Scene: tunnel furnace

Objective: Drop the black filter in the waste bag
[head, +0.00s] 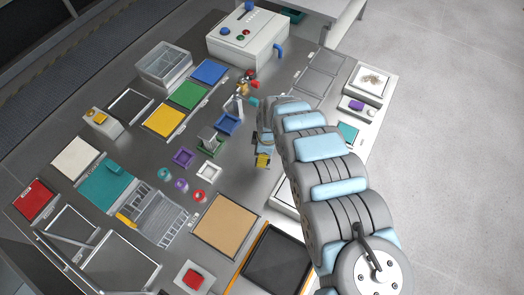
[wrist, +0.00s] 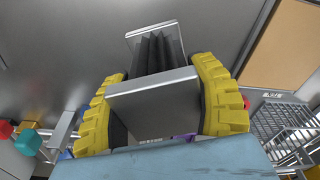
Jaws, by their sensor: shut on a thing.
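My gripper (wrist: 162,72) has yellow ribbed fingers, and they are closed on the two sides of the black filter (wrist: 158,52). The filter has black pleats between two flat grey metal end plates. In the head view my gripper (head: 264,161) hangs over the grey bench, right of the small coloured trays; the filter is hard to make out there. I cannot make out which thing is the waste bag.
A tan board (head: 228,225) and a dark orange-edged tray (head: 274,262) lie at the front. A wire rack (head: 158,217) stands front left. A white control box (head: 247,38) stands at the back.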

